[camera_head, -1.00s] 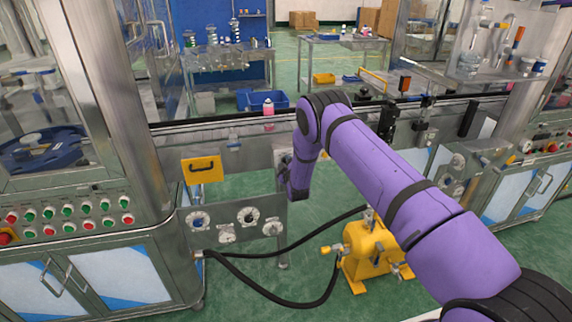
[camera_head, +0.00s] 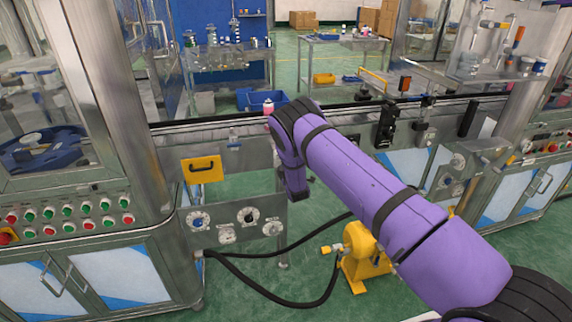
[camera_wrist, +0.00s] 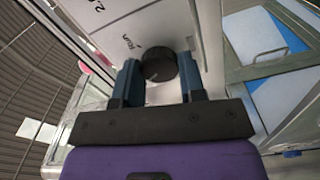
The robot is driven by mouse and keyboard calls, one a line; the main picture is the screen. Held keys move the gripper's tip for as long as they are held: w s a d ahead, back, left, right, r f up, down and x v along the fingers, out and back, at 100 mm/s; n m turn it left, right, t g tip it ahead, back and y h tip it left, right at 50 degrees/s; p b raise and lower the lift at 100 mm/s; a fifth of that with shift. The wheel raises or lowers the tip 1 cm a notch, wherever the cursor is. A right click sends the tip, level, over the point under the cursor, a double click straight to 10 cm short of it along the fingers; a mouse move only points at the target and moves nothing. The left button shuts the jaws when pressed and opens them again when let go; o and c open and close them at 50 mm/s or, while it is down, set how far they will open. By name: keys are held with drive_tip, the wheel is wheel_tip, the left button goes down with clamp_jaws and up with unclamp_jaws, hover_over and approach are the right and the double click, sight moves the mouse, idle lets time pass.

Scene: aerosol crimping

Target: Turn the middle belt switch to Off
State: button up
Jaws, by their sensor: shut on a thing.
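A round black knob (camera_wrist: 158,62) sits on a pale panel (camera_wrist: 110,18) in the wrist view. Printed marks "Run" and "2.0" show on the panel beyond it. My gripper (camera_wrist: 158,75) has one dark blue finger on each side of the knob and is shut on it. I cannot read which way the knob points. In the head view my purple arm reaches toward the conveyor's front, and the knob and fingers are hidden behind its wrist.
A yellow pump (camera_head: 362,255) with black hoses stands on the green floor below. A pink-capped bottle (camera_head: 268,106) on the conveyor is partly hidden by my arm.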

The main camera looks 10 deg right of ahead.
drive_tip(key=n, duration=0.4)
drive_tip(key=shift+f+n, duration=0.1)
drive_tip(key=shift+n, duration=0.2)
idle(0.3)
drive_tip(key=o, duration=0.9)
drive_tip(key=shift+s, duration=0.1)
drive_tip(key=s, duration=1)
drive_tip(key=shift+s, duration=0.3)
